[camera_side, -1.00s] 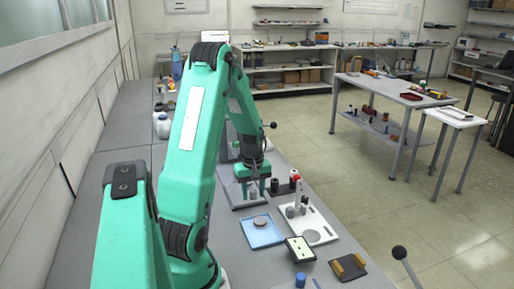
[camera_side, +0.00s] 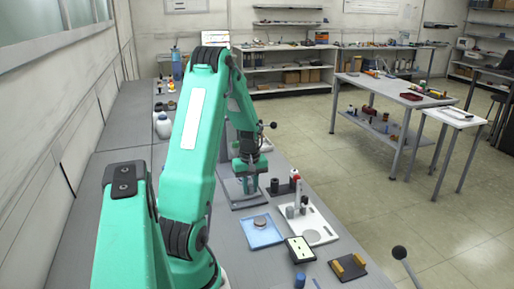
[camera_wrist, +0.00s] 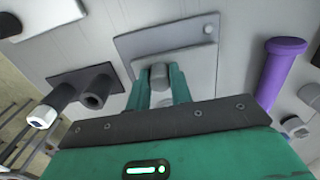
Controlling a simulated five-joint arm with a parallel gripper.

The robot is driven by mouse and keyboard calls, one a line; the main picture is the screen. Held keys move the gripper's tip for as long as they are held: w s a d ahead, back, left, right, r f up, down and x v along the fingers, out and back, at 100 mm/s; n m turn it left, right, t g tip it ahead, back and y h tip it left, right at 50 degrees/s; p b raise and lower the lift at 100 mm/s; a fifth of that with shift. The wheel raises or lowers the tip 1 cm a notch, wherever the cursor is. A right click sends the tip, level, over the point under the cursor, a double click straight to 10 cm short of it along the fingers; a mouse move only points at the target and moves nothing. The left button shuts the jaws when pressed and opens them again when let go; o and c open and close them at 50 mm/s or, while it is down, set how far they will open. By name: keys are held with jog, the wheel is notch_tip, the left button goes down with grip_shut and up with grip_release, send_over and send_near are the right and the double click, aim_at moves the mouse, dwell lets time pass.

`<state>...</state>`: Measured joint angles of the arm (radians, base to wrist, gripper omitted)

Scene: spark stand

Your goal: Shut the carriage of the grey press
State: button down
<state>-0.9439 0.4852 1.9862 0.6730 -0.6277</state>
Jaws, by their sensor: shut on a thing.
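The grey press shows as a flat grey plate (camera_side: 246,205) on the bench under my gripper in the side view. In the wrist view, its grey plate (camera_wrist: 196,43) lies ahead of my fingers. My green gripper (camera_wrist: 159,76) is shut on a grey rounded piece, apparently the carriage's grip (camera_wrist: 159,74), which sits between the two fingertips. In the side view my gripper (camera_side: 247,188) is low over the press. My fingers and wrist hide much of the carriage, so I cannot tell how far it stands open.
A dark plate with two black cylinders (camera_wrist: 96,90) stands left of my fingers in the wrist view. A purple cylinder (camera_wrist: 281,75) stands to the right. In the side view, a blue tray (camera_side: 254,240) and a white plate (camera_side: 325,237) lie nearer the camera.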

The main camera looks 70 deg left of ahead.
jog(key=a, duration=1)
jog(key=shift+w+a, duration=0.1)
jog(key=shift+a, duration=0.25)
jog(key=c, duration=1.3)
grip_release()
jog(key=shift+o, duration=0.2)
jog(key=shift+r, duration=0.1)
notch_tip(320, 180, up, 8)
jog(key=shift+d, duration=0.1)
